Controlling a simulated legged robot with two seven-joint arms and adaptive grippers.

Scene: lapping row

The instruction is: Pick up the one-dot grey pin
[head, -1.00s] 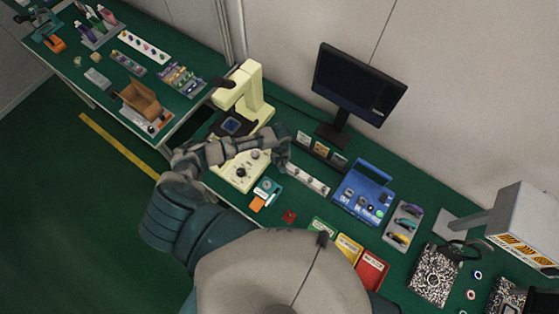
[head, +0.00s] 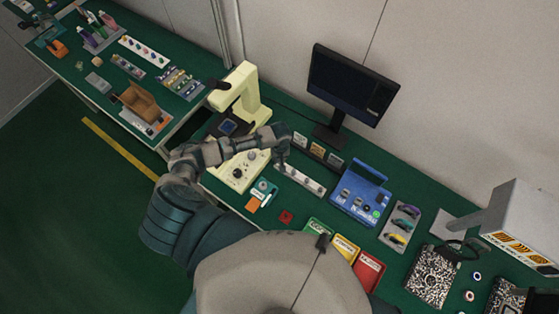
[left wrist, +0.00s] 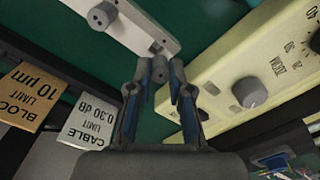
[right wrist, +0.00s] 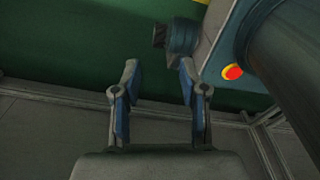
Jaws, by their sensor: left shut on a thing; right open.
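My left gripper (left wrist: 160,85) is shut on a grey pin (left wrist: 161,70), held between its fingertips in the left wrist view. The pin's dot marking is not readable. Beyond it is the light grey pin strip (left wrist: 143,32), with another grey pin (left wrist: 103,15) standing in it and a small dark spot near its end. In the head view the left gripper (head: 284,160) is over the left end of the strip (head: 308,183); the held pin is hidden or too small there. My right gripper (right wrist: 157,85) is open and empty, above the floor.
A cream machine with knobs (head: 238,172) stands just left of the strip. A blue case (head: 359,193) is to its right. Small limit signs (head: 317,150) and a monitor (head: 352,85) stand behind. Green, yellow and red trays (head: 345,248) lie at the front.

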